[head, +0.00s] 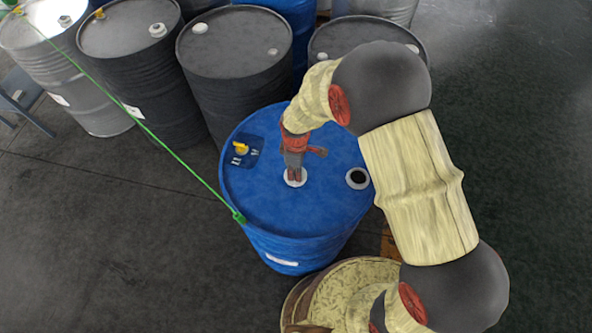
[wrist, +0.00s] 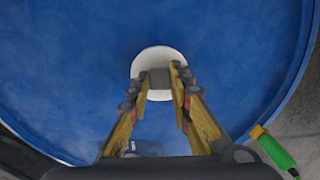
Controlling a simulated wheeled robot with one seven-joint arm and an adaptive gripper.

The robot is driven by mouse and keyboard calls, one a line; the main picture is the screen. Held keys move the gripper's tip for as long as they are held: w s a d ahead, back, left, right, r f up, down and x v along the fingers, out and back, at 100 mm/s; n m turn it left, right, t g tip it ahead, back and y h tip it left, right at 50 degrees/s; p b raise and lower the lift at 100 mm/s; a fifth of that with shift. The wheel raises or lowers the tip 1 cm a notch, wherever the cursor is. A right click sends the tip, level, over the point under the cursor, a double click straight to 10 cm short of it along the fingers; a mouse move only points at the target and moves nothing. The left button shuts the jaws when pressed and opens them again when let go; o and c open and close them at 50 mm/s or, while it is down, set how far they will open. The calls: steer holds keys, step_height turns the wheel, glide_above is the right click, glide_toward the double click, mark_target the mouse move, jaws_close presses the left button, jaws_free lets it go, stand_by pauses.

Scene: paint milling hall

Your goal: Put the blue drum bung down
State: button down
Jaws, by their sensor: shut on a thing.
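The blue drum (head: 325,220) stands upright in the head view, its lid filling the wrist view (wrist: 60,70). Its bung is a white disc (head: 302,183) with a grey grip block, seen in the wrist view as white disc (wrist: 146,62) and block (wrist: 160,78). My gripper (head: 294,176) points down over the middle of the lid, its fingers (wrist: 160,84) shut on the block. The disc is at or just above the lid; I cannot tell if it touches. The bung hole (head: 357,178) is open and dark with a pale rim, right of my gripper.
A yellow cap (head: 241,148) sits on a dark patch on the lid's left. A green cable (head: 130,115) runs to a green clamp (head: 239,217) on the drum's left rim. Dark drums (head: 235,45) and a grey drum (head: 70,60) stand behind. The lid around the bung is bare.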

steer(key=c, duration=1.6)
jaws_free()
step_height(320, 180, up, 12)
steer(key=r+p, duration=0.1)
steer(key=s+d+r+m+t, duration=0.1)
steer(key=s+d+r+m, duration=0.1)
steer(key=d+r+m, duration=0.35)
steer(key=s+d+r+m+t, duration=0.1)
steer(key=d+r+m+t, duration=0.1)
steer(key=d+r, duration=0.65)
steer(key=s+d+r+m+t, duration=0.1)
steer(key=s+d+r+m, duration=0.2)
steer(key=s+r, duration=0.1)
steer(key=s+d+r+m, duration=0.2)
steer(key=s+r+m, duration=0.1)
steer(key=s+r, duration=0.1)
steer(key=s+d+r+m+t, duration=0.1)
steer(key=s+d+r+m, duration=0.2)
steer(key=s, duration=0.3)
steer(key=shift+s+d+r+t, duration=0.1)
steer(key=shift+d+r+t, duration=0.05)
steer(key=shift+r, duration=0.25)
steer(key=shift+s+d+r+t, duration=0.1)
steer(key=shift+d+r+t, duration=0.05)
steer(key=shift+r, duration=0.2)
